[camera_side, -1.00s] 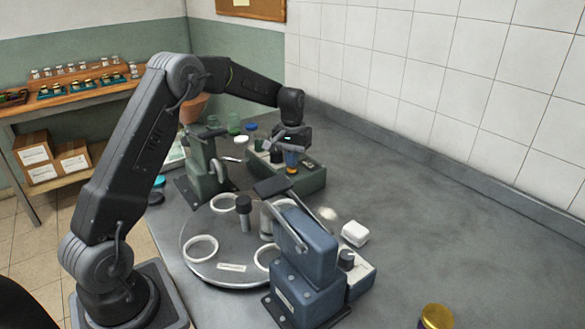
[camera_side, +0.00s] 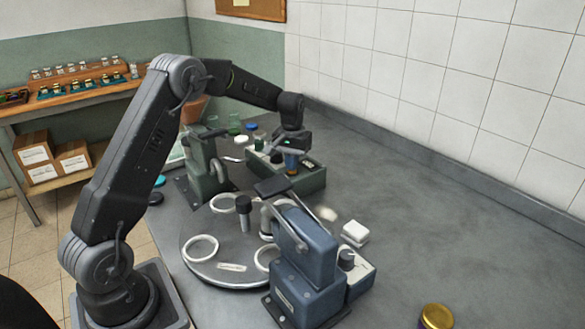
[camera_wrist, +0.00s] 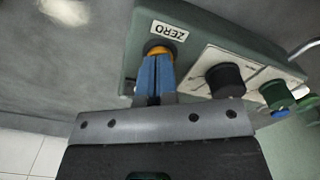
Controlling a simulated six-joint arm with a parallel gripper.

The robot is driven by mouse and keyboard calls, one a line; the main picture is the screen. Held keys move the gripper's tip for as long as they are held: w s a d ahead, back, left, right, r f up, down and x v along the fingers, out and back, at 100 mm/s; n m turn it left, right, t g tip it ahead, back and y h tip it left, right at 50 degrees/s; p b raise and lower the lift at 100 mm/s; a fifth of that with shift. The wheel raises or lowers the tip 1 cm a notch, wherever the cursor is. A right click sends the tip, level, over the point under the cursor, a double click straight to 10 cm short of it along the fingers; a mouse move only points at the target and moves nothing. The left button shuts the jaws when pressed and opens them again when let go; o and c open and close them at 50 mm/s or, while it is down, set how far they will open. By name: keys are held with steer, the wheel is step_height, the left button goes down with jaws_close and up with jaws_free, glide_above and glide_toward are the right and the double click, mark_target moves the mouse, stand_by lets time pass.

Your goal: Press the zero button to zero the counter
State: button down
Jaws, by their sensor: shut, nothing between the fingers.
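The counter is a green box (camera_side: 313,178) on the grey bench, beyond the turntable in the side view. In the wrist view its green top (camera_wrist: 205,28) carries a ZERO label (camera_wrist: 169,31). The orange zero button (camera_wrist: 158,50) is just beside that label. My gripper (camera_wrist: 154,57) is shut and empty, its blue fingertips over the button and seeming to touch it; how far the button is pressed I cannot tell. In the side view my gripper (camera_side: 292,170) points down at the box, and the button is mostly hidden under the fingertips.
A black knob (camera_wrist: 225,79) stands on the box close to my fingers. The round turntable (camera_side: 215,272) with white rings, a blue clamp-like device (camera_side: 310,255) and a green one (camera_side: 205,165) stand nearer. The bench at the right is mostly clear.

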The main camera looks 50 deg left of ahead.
steer(key=shift+r, duration=3.5)
steer(key=s+d+r, duration=0.1)
steer(key=s+r, duration=0.3)
steer(key=r, duration=0.3)
steer(key=shift+s+d, duration=0.25)
steer(key=shift+s, duration=0.15)
steer(key=s+d+r+m+t, duration=0.3)
steer(key=s+d+r, duration=0.2)
steer(key=s+d, duration=0.55)
steer(key=s+d+f+m+t, duration=0.1)
steer(key=s+d+f, duration=0.1)
steer(key=s+d, duration=0.2)
steer(key=s+d+f+m+t, duration=0.1)
steer(key=s+d, duration=0.3)
steer(key=s, duration=0.6)
steer(key=shift+s+d+f+m+t, duration=0.2)
steer(key=shift+f+m+t, duration=0.1)
steer(key=shift+f+m, duration=0.2)
